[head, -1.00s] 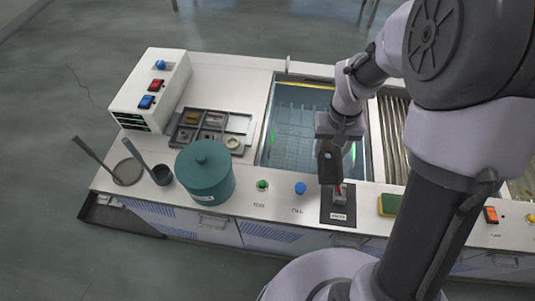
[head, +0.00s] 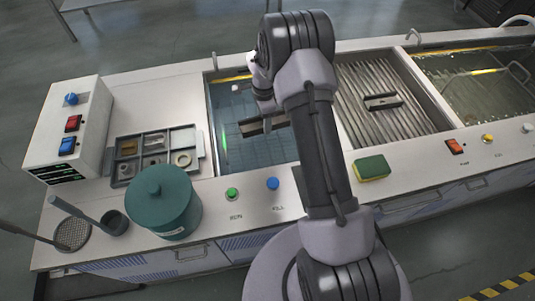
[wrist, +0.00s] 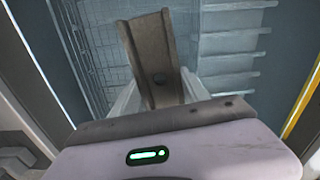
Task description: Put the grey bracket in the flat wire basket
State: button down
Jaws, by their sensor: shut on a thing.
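The grey bracket (wrist: 155,55), a channel-shaped piece with a dark hole, is between the fingers of my gripper (wrist: 157,95) in the wrist view. My gripper is shut on it and holds it over the tank (head: 225,100). A wire grid (wrist: 102,45), probably the flat wire basket, shows below and left of the bracket in the wrist view. The bracket looks apart from it; the height between them is unclear.
A ribbed drainer (head: 350,82) with a dark slotted piece (head: 382,101) is to the right, then a second basin (head: 440,90). A green lidded pot (head: 162,205), a parts tray (head: 125,172) and a white control box (head: 50,145) stand left. Pale bars (wrist: 230,60) lie right of the bracket.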

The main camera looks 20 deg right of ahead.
aim_at(266, 142)
jog(key=shift+m, duration=0.6)
jog(key=f+b, duration=0.1)
jog(key=f, duration=0.2)
jog(key=f+b, duration=0.1)
jog(key=f, duration=0.3)
jog(key=f+b, duration=0.1)
jog(key=f, duration=0.3)
jog(key=shift+w+d+b, duration=0.25)
jog(key=shift+d+b, duration=0.05)
jog(key=shift+d, duration=0.05)
jog(key=shift+r, duration=0.1)
jog(key=c, duration=0.6)
grip_release()
jog(key=shift+o, duration=0.2)
